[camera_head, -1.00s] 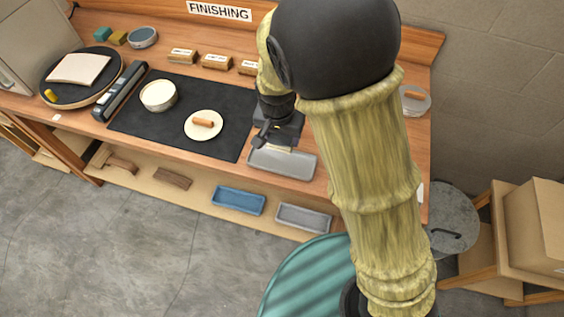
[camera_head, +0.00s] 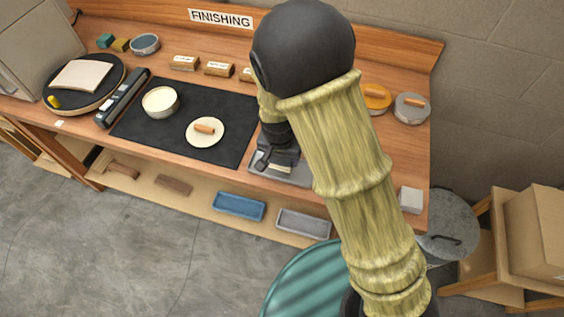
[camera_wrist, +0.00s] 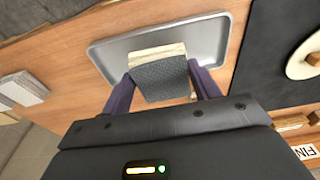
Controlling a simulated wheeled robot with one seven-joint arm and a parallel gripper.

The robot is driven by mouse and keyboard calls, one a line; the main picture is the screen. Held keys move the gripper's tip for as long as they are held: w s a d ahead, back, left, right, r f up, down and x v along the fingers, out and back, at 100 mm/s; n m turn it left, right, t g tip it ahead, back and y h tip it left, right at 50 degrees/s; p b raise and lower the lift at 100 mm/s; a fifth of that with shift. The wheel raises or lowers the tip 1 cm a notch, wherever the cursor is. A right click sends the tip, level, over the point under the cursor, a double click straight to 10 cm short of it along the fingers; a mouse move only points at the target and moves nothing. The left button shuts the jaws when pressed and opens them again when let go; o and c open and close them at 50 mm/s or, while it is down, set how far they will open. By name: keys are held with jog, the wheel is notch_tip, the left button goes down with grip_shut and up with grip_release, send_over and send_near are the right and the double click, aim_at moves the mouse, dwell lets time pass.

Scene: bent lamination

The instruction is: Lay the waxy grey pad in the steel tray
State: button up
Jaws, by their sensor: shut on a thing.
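My gripper (camera_wrist: 161,82) is shut on a block-shaped pad (camera_wrist: 160,78), with one finger at each side. The pad has a dark grey textured face and a pale cream, layered-looking edge. In the head view only a pale bit of it shows under my gripper (camera_head: 277,162). The steel tray (camera_wrist: 212,38) is a shallow grey rectangle with a raised rim, and the pad overlaps it in the wrist view. In the head view the tray (camera_head: 300,179) is partly hidden by my gripper and arm. I cannot tell whether the pad touches the tray floor.
A black mat (camera_head: 200,95) beside the tray holds a white round tub (camera_head: 160,101) and a cream disc (camera_head: 205,132) with a wooden handle. A light grey block (camera_head: 411,200) lies at the bench's right end. Two handled round pieces (camera_head: 411,108) stand behind it.

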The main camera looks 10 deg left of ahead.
aim_at(281, 160)
jog(key=shift+f, duration=1.8)
jog(key=shift+f, duration=0.15)
jog(key=o, duration=0.9)
jog(key=r, duration=0.4)
jog(key=s+r, duration=0.1)
jog(key=r, duration=0.3)
jog(key=s+r, duration=0.1)
jog(key=r, duration=0.3)
jog(key=shift+r, duration=0.1)
jog(key=shift+w, duration=0.1)
